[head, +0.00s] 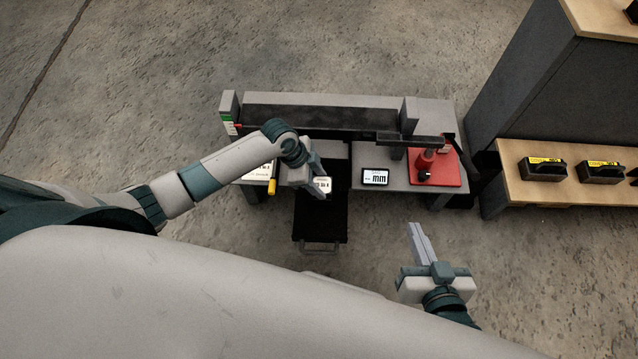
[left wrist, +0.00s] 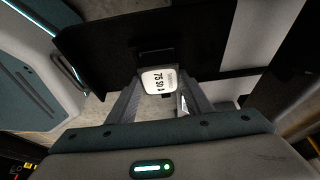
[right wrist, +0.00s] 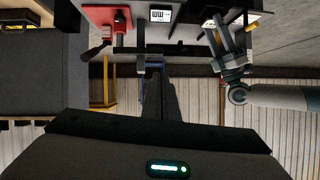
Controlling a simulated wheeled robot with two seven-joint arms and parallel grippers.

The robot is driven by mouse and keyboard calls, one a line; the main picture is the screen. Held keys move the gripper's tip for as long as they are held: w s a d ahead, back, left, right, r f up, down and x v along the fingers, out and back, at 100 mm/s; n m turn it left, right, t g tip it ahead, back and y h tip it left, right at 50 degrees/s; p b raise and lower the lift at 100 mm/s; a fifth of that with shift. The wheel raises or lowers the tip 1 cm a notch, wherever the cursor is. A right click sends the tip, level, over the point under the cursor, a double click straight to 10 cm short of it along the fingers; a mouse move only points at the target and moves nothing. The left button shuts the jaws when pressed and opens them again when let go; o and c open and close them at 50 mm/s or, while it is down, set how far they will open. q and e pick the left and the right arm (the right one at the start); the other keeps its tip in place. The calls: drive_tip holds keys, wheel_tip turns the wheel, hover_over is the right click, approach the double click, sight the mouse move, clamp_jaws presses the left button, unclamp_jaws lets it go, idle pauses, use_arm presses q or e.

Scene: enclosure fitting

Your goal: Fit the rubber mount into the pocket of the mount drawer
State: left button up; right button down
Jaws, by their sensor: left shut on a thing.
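The rubber mount (head: 322,185) shows as a small block with a white printed face. It also shows in the left wrist view (left wrist: 159,81), between the two fingers of my left gripper (left wrist: 160,97). My left gripper (head: 318,184) is shut on it and holds it over the mount drawer (head: 320,222). The drawer is black and pulled out from the bench, with a handle (head: 320,250) at its front. In the left wrist view a dark recessed shape (left wrist: 152,50) lies just beyond the mount; I cannot tell whether they touch. My right gripper (head: 413,230) is shut and empty, away from the bench.
The grey bench (head: 430,112) has a display (head: 375,177) and a red press-like fixture (head: 428,165) to the drawer's right. A white card (head: 258,172) and a yellow-handled tool (head: 272,187) lie left. A wooden shelf (head: 560,190) with black boxes stands at the right.

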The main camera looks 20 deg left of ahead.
use_arm(q)
drive_tip(key=shift+f, duration=0.65)
use_arm(e)
drive_tip(key=shift+w+a+r+t, duration=0.2)
drive_tip(key=shift+w+r+t, duration=0.2)
drive_tip(key=shift+r, duration=0.2)
use_arm(q)
drive_tip(key=shift+f, duration=0.15)
drive_tip(key=o, duration=1.4)
drive_tip(key=shift+c, duration=0.2)
use_arm(e)
drive_tip(key=shift+r, duration=0.1)
use_arm(q)
drive_tip(key=shift+a+r, duration=0.1)
drive_tip(key=shift+r, duration=0.35)
drive_tip(key=p+v, duration=0.2)
drive_tip(key=v, duration=0.9)
use_arm(e)
drive_tip(key=s+d+f+g+h, duration=0.1)
drive_tip(key=s+d+f+g, duration=0.2)
drive_tip(key=s+f+g, duration=0.1)
wheel_tip(320, 180, down, 2)
drive_tip(key=shift+s+d+f+g, duration=0.1)
drive_tip(key=shift+s+d+g, duration=0.15)
drive_tip(key=shift+s+g, duration=0.25)
